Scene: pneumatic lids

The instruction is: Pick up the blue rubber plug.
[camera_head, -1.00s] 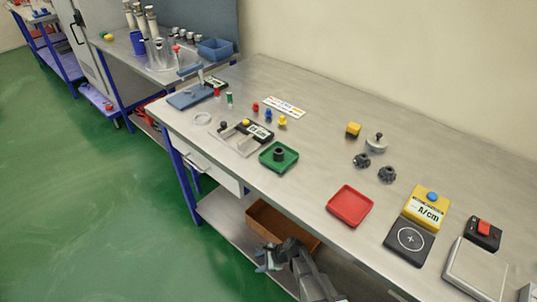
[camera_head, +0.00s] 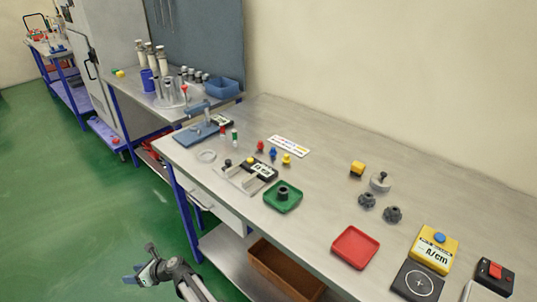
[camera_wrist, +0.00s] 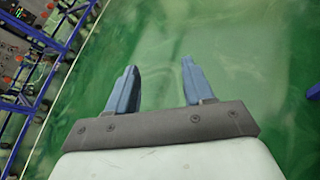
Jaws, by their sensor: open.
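The blue rubber plug (camera_head: 273,153) stands on the steel workbench (camera_head: 320,185), between a red plug (camera_head: 260,146) and a yellow plug (camera_head: 286,159). It is small in the head view and does not show in the wrist view. My gripper (camera_head: 130,277) is at the lower left of the head view, off the front of the bench and well away from the plug. The wrist view shows its two blue fingers (camera_wrist: 157,75) apart with nothing between them, over green floor.
A label strip (camera_head: 289,146) lies behind the plugs. A fixture with metal blocks (camera_head: 240,181) and a green tray (camera_head: 283,196) are in front. A red tray (camera_head: 355,247) lies farther right.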

